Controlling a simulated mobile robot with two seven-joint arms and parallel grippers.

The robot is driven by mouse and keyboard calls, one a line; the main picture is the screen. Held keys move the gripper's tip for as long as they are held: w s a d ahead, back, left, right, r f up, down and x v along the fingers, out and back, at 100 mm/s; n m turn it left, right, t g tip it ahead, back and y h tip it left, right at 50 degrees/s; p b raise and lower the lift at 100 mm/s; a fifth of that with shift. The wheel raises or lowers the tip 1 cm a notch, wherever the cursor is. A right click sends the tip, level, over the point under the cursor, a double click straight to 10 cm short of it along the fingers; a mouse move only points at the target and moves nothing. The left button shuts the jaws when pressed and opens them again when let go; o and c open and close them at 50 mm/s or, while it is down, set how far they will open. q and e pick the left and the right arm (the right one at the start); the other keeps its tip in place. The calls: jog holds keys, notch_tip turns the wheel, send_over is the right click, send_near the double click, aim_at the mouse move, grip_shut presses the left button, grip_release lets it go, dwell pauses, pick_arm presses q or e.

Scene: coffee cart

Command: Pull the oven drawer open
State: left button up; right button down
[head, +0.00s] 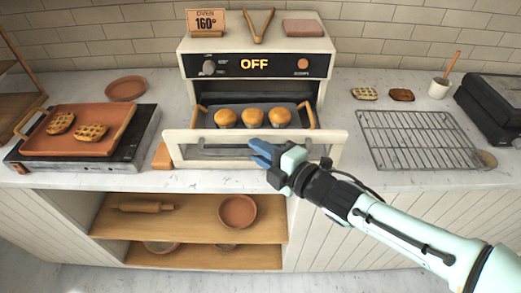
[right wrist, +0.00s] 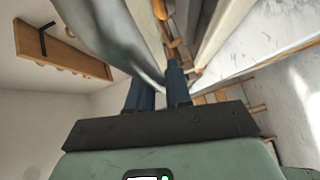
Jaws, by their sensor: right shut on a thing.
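The oven (head: 255,66) stands at the back of the counter, with a dark panel reading OFF. Its drawer (head: 180,147) has a cream front with a clear window and stands pulled out toward me. A dark tray with wooden handles and three muffins (head: 253,117) sits behind the drawer front. My right gripper (head: 262,154) is at the middle of the drawer front, its blue fingers shut on the drawer's handle. In the right wrist view, a blurred grey bar (right wrist: 125,40) passes by the fingers; the exact grip is partly hidden. My left gripper is not in view.
Left on the counter is a griddle (head: 85,160) with a terracotta tray (head: 115,118) of waffles. A wire rack (head: 415,140) lies to the right. Open shelves (head: 190,215) hold a rolling pin and a bowl below. A sign and tongs are on the oven top.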

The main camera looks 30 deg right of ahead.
jog(key=c, duration=1.2)
grip_release()
jog(key=shift+o, duration=0.2)
jog(key=shift+s+d+r, duration=0.2)
jog(key=shift+s, duration=0.25)
pick_arm(q)
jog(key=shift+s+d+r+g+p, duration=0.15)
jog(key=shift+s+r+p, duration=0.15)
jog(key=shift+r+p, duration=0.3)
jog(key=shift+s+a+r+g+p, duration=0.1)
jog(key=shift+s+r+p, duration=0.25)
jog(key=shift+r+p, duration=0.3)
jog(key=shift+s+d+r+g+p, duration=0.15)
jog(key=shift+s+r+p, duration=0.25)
jog(key=shift+p, duration=0.3)
pick_arm(e)
jog(key=v, duration=1.2)
jog(key=shift+s, duration=0.15)
jog(key=shift+f, duration=0.15)
